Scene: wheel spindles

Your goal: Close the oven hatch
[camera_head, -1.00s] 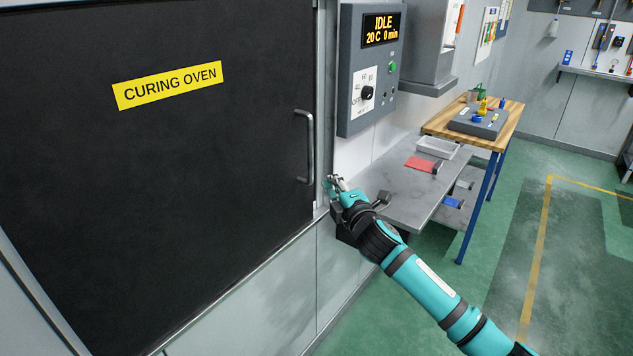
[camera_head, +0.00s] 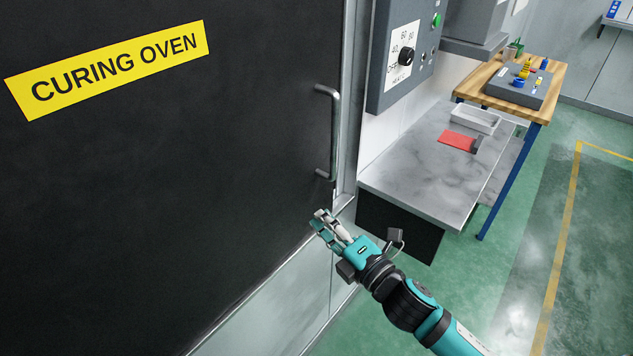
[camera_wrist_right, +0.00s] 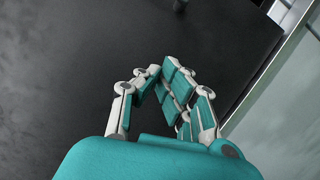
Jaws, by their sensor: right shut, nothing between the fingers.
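The oven hatch (camera_head: 190,180) is a large dark panel with a yellow "CURING OVEN" label (camera_head: 110,68). It fills the left of the head view and the left of the right wrist view (camera_wrist_right: 60,80). Its grey bar handle (camera_head: 332,130) is upright near its right edge. The hatch looks flush or nearly flush with the frame; I cannot tell if a small gap is left. My right gripper (camera_head: 323,222) is shut and empty, below the handle and in front of the hatch's lower right edge. Its fingers (camera_wrist_right: 168,78) show against the dark panel; contact is unclear. My left gripper is out of view.
A grey control box (camera_head: 405,50) with a dial hangs right of the hatch. Below it is a grey shelf (camera_head: 400,175) with a white tray (camera_head: 475,120) and a red item (camera_head: 457,141). A wooden-topped table (camera_head: 550,85) stands behind. Green floor is open at right.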

